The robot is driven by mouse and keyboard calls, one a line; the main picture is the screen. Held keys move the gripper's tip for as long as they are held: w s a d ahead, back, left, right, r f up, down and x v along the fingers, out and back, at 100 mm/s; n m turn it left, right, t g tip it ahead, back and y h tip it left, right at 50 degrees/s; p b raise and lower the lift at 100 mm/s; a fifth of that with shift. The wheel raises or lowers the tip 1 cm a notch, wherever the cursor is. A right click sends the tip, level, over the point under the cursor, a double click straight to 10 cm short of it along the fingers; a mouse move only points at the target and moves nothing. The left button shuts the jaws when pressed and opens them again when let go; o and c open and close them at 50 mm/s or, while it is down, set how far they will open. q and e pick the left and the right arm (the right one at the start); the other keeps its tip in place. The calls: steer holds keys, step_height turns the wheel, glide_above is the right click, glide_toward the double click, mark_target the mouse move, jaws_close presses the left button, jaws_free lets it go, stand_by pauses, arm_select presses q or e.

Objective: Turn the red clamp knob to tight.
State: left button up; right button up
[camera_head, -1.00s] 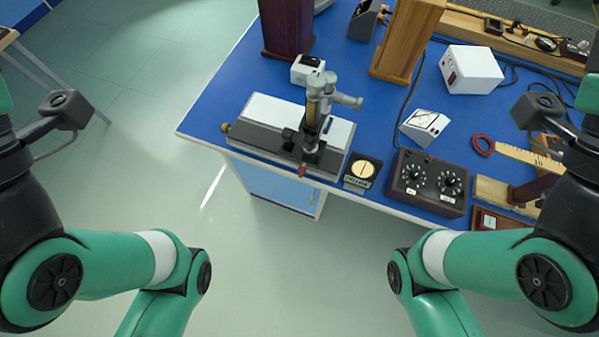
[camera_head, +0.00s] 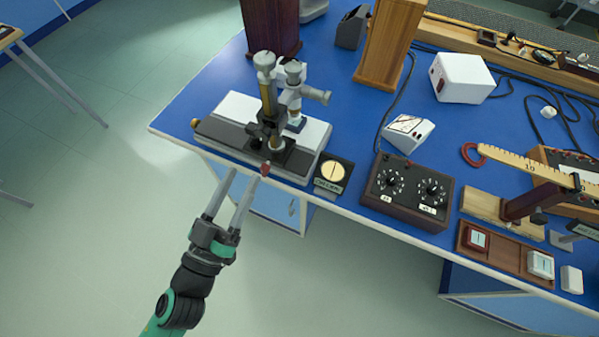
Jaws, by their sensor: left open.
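The red clamp knob (camera_head: 265,169) is a small red piece at the front edge of the grey-white travelling microscope bench (camera_head: 225,142). The microscope's upright column (camera_head: 269,100) stands behind it. My left gripper (camera_head: 244,174) is open, with its two long grey fingers pointing up toward the knob. The right fingertip appears close to the knob; whether it touches cannot be told. The knob's turn position is too small to read. My right gripper is not in view.
A round-dialled "checked" box (camera_head: 333,173) stands right of the knob. A dark two-dial box (camera_head: 408,190) and a white meter (camera_head: 408,132) are further right. The blue table's front edge (camera_head: 385,229) runs just below the bench.

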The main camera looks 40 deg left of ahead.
arm_select(q)
steer(key=m+g+h+b, duration=0.1)
steer(key=g, duration=0.1)
glide_toward(262, 173)
steer(key=w+p, duration=0.2)
steer(key=w, duration=0.1)
steer(key=w+a+p, duration=0.1)
steer(key=w+p, duration=0.1)
steer(key=w, duration=0.1)
steer(key=w+p, duration=0.2)
steer(key=w, duration=0.1)
steer(key=shift+a+r, duration=0.15)
steer(key=shift+a, duration=0.15)
steer(key=shift+w, duration=0.4)
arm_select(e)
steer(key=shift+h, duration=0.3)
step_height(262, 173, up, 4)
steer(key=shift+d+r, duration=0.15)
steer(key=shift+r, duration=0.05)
arm_select(q)
jaws_close()
